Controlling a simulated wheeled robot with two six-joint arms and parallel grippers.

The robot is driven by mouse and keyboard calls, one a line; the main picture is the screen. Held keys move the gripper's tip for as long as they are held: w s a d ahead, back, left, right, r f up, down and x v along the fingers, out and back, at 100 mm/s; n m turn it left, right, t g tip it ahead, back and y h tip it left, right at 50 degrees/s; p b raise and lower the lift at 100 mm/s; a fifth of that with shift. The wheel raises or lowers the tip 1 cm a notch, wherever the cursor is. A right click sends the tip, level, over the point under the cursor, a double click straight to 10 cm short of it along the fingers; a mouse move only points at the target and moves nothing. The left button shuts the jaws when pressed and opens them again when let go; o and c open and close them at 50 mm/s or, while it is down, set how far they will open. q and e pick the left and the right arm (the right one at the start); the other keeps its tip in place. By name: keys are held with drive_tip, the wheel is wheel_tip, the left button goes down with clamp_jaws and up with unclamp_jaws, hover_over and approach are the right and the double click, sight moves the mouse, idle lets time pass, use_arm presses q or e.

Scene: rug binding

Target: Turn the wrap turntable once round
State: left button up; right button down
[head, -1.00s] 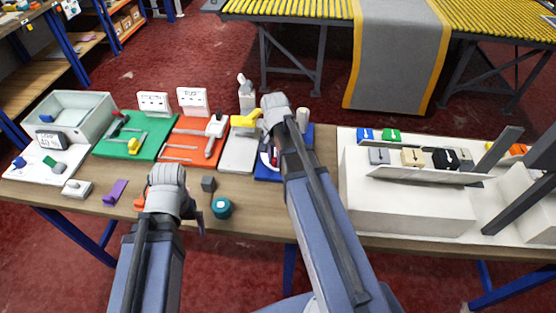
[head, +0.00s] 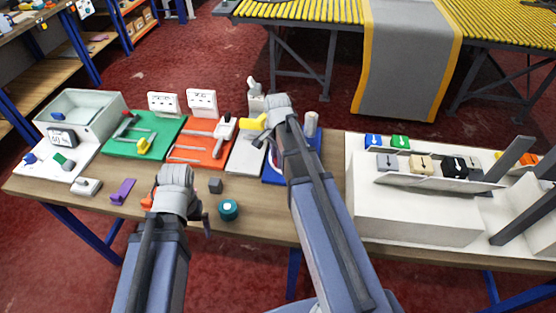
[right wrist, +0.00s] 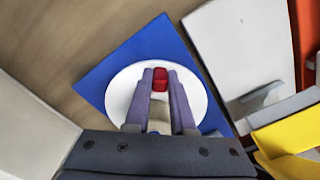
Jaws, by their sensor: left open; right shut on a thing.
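The wrap turntable shows in the right wrist view as a white disc (right wrist: 122,92) on a square blue base (right wrist: 150,45). In the head view the blue base (head: 313,148) is mostly hidden behind my right arm. My right gripper (right wrist: 161,88) is over the disc, its two fingers shut on a small red knob (right wrist: 160,74). The fingers hide the middle of the disc. My left gripper (head: 180,205) is open, low over the table's front part, left of a teal round thing (head: 228,210). Its fingertips are mostly hidden by its wrist.
A white board with a yellow piece (head: 255,122) is left of the blue base. Orange (head: 205,150) and green (head: 150,130) boards lie further left. A large white stand (head: 400,205) is on the right. A small dark cube (head: 215,186) lies near my left gripper.

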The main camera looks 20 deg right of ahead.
idle(0.4)
drive_tip(key=c, duration=0.8)
unclamp_jaws()
drive_tip(key=shift+o, duration=0.2)
drive_tip(key=shift+r, duration=0.1)
wheel_tip(320, 180, up, 8)
drive_tip(key=p, duration=0.8)
drive_tip(key=shift+f, duration=0.2)
